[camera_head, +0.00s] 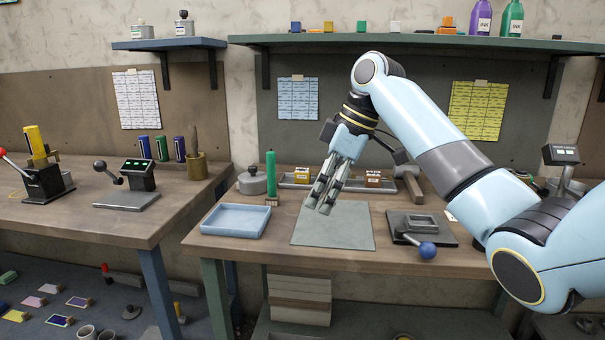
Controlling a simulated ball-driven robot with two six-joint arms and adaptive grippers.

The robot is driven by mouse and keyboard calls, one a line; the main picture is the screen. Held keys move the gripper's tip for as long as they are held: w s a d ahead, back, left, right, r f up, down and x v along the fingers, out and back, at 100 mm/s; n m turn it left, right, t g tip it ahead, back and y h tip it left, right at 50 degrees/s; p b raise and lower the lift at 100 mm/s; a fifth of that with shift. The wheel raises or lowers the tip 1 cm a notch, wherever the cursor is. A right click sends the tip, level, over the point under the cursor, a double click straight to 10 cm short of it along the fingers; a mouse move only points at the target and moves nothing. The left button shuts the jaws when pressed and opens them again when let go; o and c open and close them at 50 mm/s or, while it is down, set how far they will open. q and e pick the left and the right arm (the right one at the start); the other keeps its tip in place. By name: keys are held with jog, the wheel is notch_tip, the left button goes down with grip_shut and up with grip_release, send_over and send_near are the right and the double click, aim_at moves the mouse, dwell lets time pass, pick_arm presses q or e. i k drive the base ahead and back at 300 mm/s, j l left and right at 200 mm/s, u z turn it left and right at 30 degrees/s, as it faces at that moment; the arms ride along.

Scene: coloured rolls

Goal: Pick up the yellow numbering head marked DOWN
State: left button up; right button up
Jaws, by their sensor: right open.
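My right gripper (324,200) is open and empty. It points down over the grey mat (350,236) on the right-hand bench. A small yellow block with a pale label (302,174) sits in a shallow grey tray (338,185) behind the gripper, just left of its fingers. An orange-brown block with a label (373,177) sits in the same tray to the right of the fingers. The lettering on both is too small to read, so I cannot tell which is marked DOWN. The fingers hide part of the tray. My left gripper is not in view.
The mat is clear.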

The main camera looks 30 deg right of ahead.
aim_at(301, 175)
jog(key=i+l, duration=0.9)
jog(key=i, duration=0.2)
